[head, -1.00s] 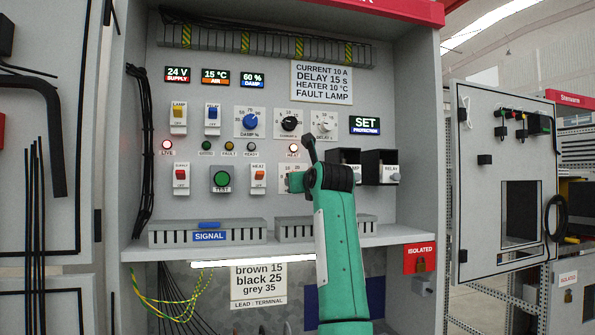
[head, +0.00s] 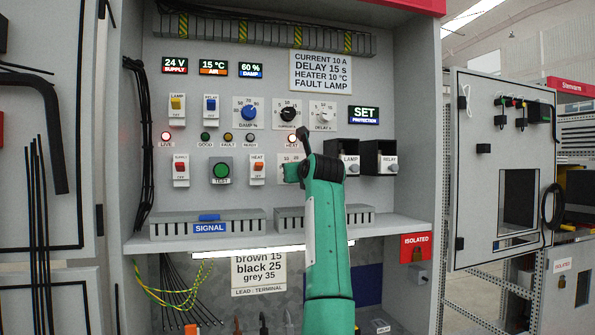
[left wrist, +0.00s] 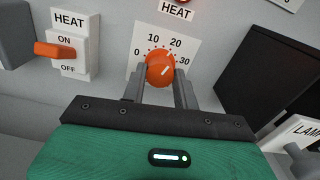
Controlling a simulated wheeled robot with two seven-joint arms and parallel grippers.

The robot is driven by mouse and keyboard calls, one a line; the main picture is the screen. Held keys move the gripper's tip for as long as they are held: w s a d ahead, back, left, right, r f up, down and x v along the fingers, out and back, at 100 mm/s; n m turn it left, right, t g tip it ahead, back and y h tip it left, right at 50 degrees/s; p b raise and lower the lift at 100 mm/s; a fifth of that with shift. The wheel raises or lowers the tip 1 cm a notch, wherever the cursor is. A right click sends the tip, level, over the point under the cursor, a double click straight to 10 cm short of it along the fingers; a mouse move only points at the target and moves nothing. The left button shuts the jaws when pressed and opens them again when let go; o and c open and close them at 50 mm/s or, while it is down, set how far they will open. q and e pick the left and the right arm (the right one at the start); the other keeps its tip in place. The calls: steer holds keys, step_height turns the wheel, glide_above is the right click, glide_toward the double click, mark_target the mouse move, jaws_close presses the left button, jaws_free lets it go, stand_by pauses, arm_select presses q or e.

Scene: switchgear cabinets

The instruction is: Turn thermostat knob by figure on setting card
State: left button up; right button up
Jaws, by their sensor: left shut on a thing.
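The orange thermostat knob (left wrist: 160,68) sits on a white dial plate marked 0, 10, 20, 30, labelled HEAT. A white line on its face slants up to the right; the exact reading is unclear. My left gripper (left wrist: 160,84) is shut on the knob, one finger on each side. In the head view the left gripper (head: 292,172) is at the heat dial and mostly hides it. The setting card (head: 321,72) reads CURRENT 10 A, DELAY 15 s, HEATER 10 °C, FAULT LAMP. My right gripper is not in view.
Left of the knob is the HEAT switch (left wrist: 70,48), its orange lever beside ON. A black lamp holder (left wrist: 268,65) juts out at right. Damp (head: 249,112), current (head: 288,114) and delay (head: 322,115) dials sit above. A shelf (head: 180,240) runs below.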

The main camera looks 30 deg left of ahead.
arm_select(q)
steer(key=shift+n, duration=0.3)
steer(key=shift+r+n+b, duration=0.1)
steer(key=shift+n+b, duration=1.4)
steer(key=shift+n, duration=3)
steer(key=o, duration=0.9)
steer(key=shift+o, duration=0.4)
